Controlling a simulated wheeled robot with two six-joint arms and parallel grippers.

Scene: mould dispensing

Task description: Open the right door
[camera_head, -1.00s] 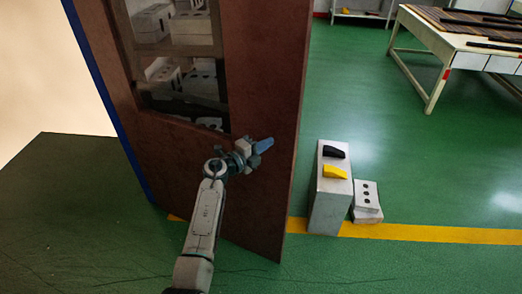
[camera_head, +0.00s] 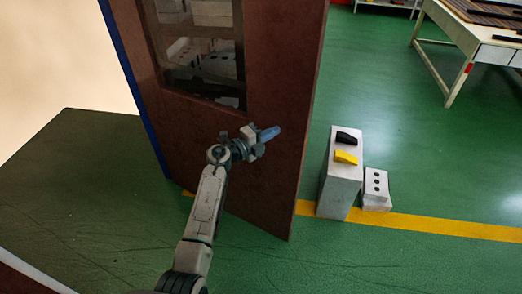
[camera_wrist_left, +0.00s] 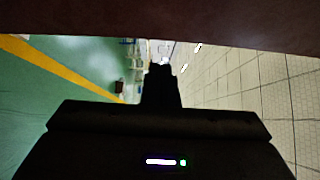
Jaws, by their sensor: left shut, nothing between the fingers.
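A brown door (camera_head: 275,185) with a window in its upper part stands ajar in the head view, its free edge toward the right. Its blue-edged side is on the left. My left gripper (camera_head: 268,133) is shut and empty at the door's face, below and right of the window, near the free edge; I cannot tell if it touches. In the left wrist view the dark gripper (camera_wrist_left: 160,68) points up toward the brown door surface (camera_wrist_left: 150,18) across the top. No handle shows clearly. My right gripper is out of view.
A grey box (camera_head: 342,185) with a black and a yellow piece on top stands right of the door. A small block with holes (camera_head: 376,188) is beside it. A table (camera_head: 475,30) is at the upper right. Green floor between is clear. Shelved blocks show through the window.

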